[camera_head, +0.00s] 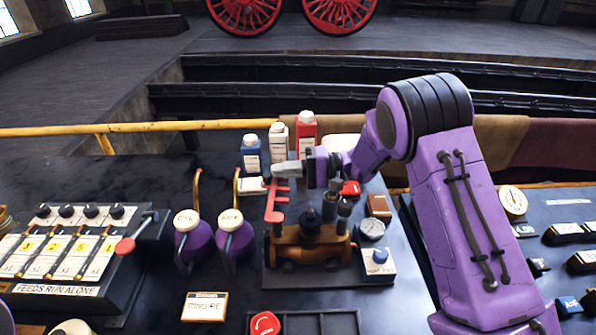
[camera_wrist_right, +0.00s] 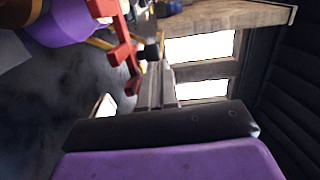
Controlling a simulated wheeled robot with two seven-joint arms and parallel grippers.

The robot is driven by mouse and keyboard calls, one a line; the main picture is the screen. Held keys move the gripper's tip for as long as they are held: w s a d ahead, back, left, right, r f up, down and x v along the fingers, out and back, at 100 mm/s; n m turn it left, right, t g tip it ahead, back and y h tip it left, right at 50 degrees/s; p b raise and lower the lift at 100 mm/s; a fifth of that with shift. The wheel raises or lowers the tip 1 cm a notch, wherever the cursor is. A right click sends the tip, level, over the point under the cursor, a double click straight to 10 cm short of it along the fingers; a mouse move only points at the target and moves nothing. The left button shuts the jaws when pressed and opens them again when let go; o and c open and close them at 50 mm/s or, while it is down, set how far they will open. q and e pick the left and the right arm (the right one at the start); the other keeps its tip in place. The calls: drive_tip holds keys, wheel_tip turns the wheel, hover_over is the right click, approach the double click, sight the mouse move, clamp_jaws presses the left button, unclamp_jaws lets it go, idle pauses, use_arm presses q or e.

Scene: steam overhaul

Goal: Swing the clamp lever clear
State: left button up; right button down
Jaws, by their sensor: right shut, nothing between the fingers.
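The red clamp lever (camera_head: 274,203) stands upright at the left end of a brown valve-like fixture (camera_head: 312,245) with dark knobs on top. My right gripper (camera_head: 276,171) reaches in from the right and lies level at the top of the lever. Its fingers are shut with nothing between them. In the right wrist view the shut grey fingers (camera_wrist_right: 157,82) show beside the red lever (camera_wrist_right: 124,50). I cannot tell whether they touch it. My left gripper is not in view.
Blue, white and red bottles (camera_head: 306,135) stand behind the gripper. Two purple oil cans (camera_head: 235,240) stand left of the fixture. A gauge (camera_head: 372,230) and a blue box (camera_head: 377,262) sit to its right. A switch panel (camera_head: 62,250) fills the left.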

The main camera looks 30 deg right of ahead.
drive_tip(key=s+a+r+b, duration=0.1)
drive_tip(key=s+a+r, duration=0.1)
drive_tip(key=s+r, duration=0.4)
drive_tip(key=s+a+r, duration=0.3)
drive_tip(key=s+r, duration=0.3)
drive_tip(key=s, duration=0.1)
drive_tip(key=shift+a+r+b, duration=0.3)
drive_tip(key=shift+a+b, duration=0.05)
drive_tip(key=shift+b, duration=0.05)
drive_tip(key=shift+f, duration=0.1)
